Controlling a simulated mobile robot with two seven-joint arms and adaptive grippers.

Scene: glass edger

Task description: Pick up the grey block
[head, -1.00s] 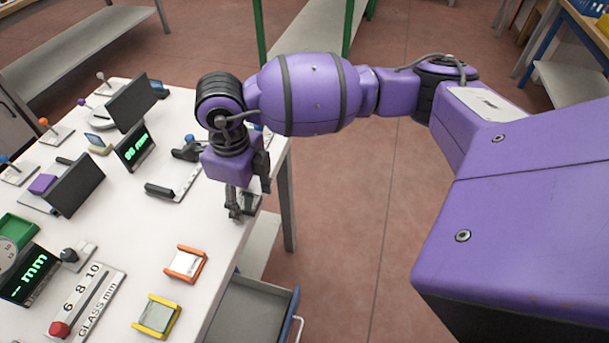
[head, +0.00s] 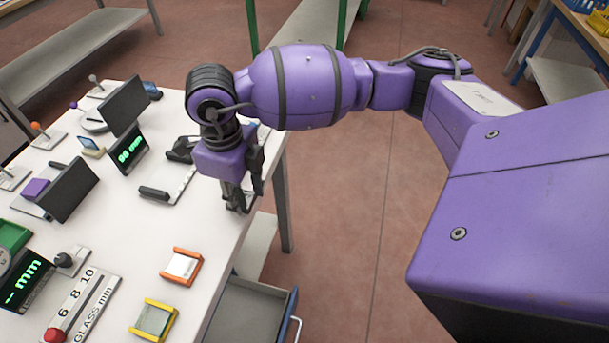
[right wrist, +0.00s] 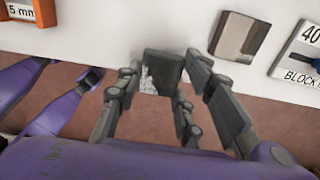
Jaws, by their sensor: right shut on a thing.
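My right gripper (head: 240,197) is low over the right edge of the white table in the head view. In the right wrist view the fingers of my right gripper (right wrist: 161,75) are shut on the grey block (right wrist: 164,66), a dark block with a paler, mottled patch on its left side. It sits between the fingertips near the table edge. I cannot tell how far it is above the table. In the head view the gripper hides the block. My left gripper is not in view.
A brownish-grey square (right wrist: 238,37) lies on the table beside the gripper, with a BLOCK-marked plate (right wrist: 300,55) right of it. Orange (head: 182,266) and yellow (head: 153,320) holders stand nearer the front. An open drawer (head: 255,308) juts out below the table edge.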

